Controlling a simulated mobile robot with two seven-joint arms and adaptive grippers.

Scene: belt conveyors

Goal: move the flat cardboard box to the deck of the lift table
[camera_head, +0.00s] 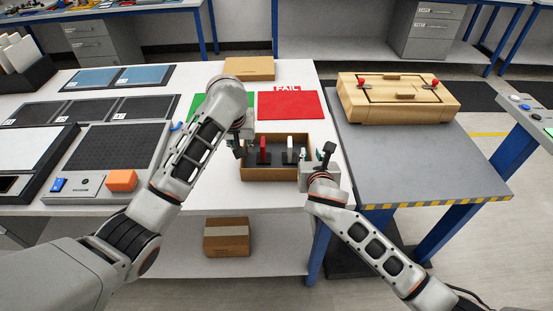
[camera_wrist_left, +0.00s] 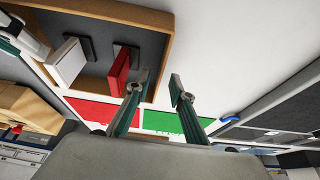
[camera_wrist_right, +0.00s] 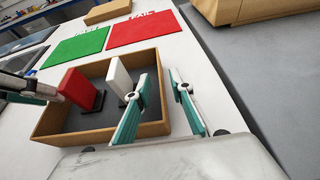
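A low, open-topped cardboard box (camera_head: 246,172) with a dark floor stands at the white table's front right. A red piece and a white piece stand in it on dark stands. My left gripper (camera_wrist_left: 157,82) is open at its left wall, and my right gripper (camera_wrist_right: 160,82) is open at its right wall. Each has one finger on the inner side and one on the outer side; I cannot tell whether they touch. A closed, flat cardboard box (camera_head: 250,68) lies at the table's back. The lift table's grey deck (camera_head: 425,165) is at the right.
A wooden case (camera_head: 398,98) with red knobs occupies the deck's back; its front is clear. A red FAIL mat (camera_head: 290,105) and a green mat (camera_head: 200,103) lie behind the open box. Another cardboard box (camera_head: 227,237) is on the lower shelf. An orange block (camera_head: 121,180) is left.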

